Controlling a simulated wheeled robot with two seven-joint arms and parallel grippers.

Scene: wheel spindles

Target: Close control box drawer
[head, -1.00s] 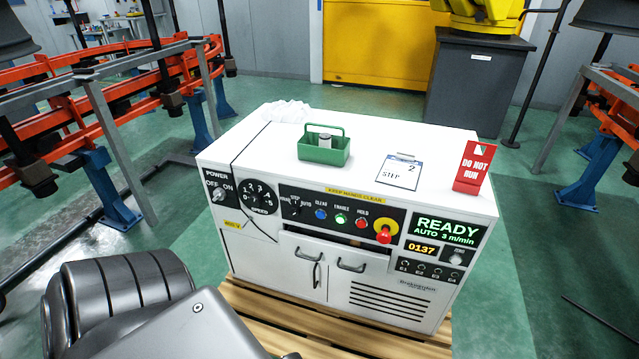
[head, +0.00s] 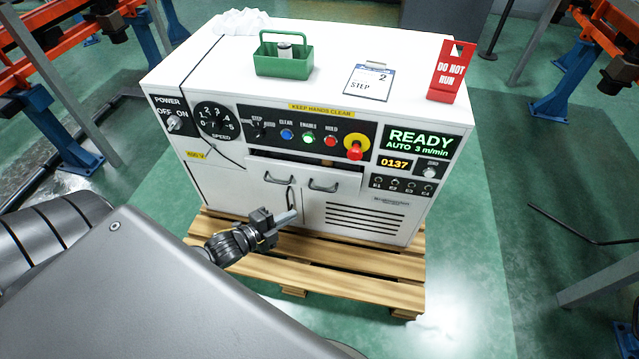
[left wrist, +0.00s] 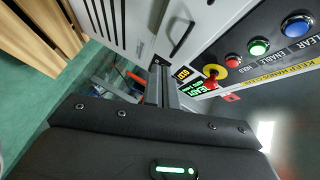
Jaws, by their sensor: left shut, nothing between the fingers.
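The white control box (head: 215,75) stands on a wooden pallet. Below its black button panel, the drawer (head: 305,172) stands pulled out; a dark gap shows above its front, with something tan inside. Bar handles (head: 323,187) sit on the white front. My left gripper (head: 291,217) is shut and empty, low in front of the box, below the drawer and near the door handle (head: 290,198). In the left wrist view its closed fingers (left wrist: 161,82) point towards the box front, with a dark handle (left wrist: 182,34) beyond them. My right gripper is not in view.
A green caddy (head: 283,60), a step card (head: 368,81) and a red sign (head: 451,72) stand or lie on the box top. A red stop knob (head: 354,152) juts from the panel. The pallet (head: 330,275) extends in front.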

